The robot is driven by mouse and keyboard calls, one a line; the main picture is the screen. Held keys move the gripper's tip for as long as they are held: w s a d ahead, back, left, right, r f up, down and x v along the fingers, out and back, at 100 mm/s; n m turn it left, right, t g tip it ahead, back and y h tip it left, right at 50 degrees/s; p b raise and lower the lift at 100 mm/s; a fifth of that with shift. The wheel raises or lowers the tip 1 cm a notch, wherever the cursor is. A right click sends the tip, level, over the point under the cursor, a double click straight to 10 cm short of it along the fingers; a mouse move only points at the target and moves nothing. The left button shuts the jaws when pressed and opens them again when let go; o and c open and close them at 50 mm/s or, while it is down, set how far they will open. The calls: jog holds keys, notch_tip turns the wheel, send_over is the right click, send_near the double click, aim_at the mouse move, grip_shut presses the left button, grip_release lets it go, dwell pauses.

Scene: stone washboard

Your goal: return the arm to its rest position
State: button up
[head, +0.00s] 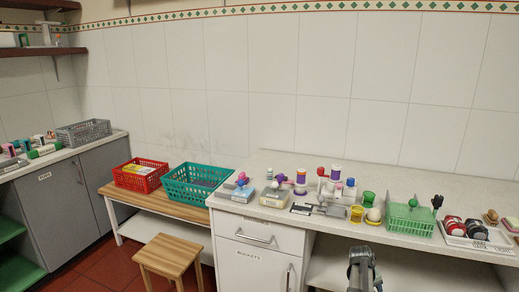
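My gripper (363,262) shows at the bottom of the head view, right of centre, in front of the stone counter (410,254). It is small and dark grey, and the lower part of it is cut off by the frame edge. It is apart from the items on the counter. I see nothing clearly held in it, and its fingers are too small to tell whether they are open or shut.
The counter holds several small bottles and boxes, a green rack (410,219) and a tray of round items (475,234). A red basket (140,176) and a teal basket (198,184) stand left on a bench. A wooden stool (168,252) stands on the floor.

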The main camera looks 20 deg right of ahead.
jog(key=a+f+n+y, duration=0.1)
jog(key=a+f, duration=0.5)
jog(key=a, duration=0.4)
jog(key=a+f+g+y, duration=0.1)
jog(key=a+f, duration=0.5)
jog(key=a, duration=0.3)
jog(key=a+f+n+y, duration=0.1)
jog(key=a+f, duration=0.5)
jog(key=a, duration=0.4)
jog(key=s+a+f+n+g, duration=0.1)
jog(key=s+a+f, duration=0.3)
jog(key=s+a, duration=0.6)
jog(key=s+a+f+n+g, duration=0.1)
jog(key=s+a+f+g, duration=0.2)
jog(key=s+a, duration=0.8)
notch_tip(320, 180, down, 2)
jog(key=shift+a+f+y, duration=0.1)
jog(key=shift+a+y, duration=0.3)
jog(key=shift+a, duration=0.3)
